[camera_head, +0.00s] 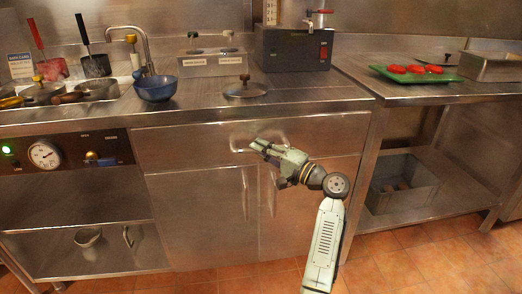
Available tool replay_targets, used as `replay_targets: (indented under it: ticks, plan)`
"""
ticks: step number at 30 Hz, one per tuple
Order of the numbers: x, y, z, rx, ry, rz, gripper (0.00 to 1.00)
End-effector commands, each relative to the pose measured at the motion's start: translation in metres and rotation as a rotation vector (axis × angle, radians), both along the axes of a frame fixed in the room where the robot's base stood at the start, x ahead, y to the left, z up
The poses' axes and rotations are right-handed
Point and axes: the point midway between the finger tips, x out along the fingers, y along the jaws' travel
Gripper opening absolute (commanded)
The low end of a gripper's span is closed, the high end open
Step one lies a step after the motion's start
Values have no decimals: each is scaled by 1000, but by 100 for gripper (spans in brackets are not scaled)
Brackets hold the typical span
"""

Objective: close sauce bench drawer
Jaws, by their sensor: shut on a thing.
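The sauce bench drawer (190,145) is the wide steel front just under the bench top, at the middle of the head view. It looks close to flush with the bench, but a small gap cannot be ruled out. Its handle (241,137) is at the middle of the drawer front, partly hidden by my gripper. My gripper (256,146) is at the handle with its fingers shut on it. My arm reaches up to it from the lower right.
Steel cupboard doors (205,215) lie below the drawer. On the bench stand a blue bowl (155,88), a round lid (245,89) and a dark box (292,48). A side table (400,92) stands at right. Tiled floor (415,250) is clear in front.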

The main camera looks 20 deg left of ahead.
Motion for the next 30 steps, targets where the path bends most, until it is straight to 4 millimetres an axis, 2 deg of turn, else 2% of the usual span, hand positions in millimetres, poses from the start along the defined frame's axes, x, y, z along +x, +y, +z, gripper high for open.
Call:
replay_targets:
  ticks: [15, 16, 18, 25, 30]
  plan:
    - [2, 0, -1, -2, 0, -9, 0]
    - [2, 0, -1, -2, -1, -8, 15]
    - [2, 0, -1, -2, -1, -7, 20]
    - [1, 0, -1, -2, 0, -2, 35]
    - [0, 0, -1, -1, 0, -1, 35]
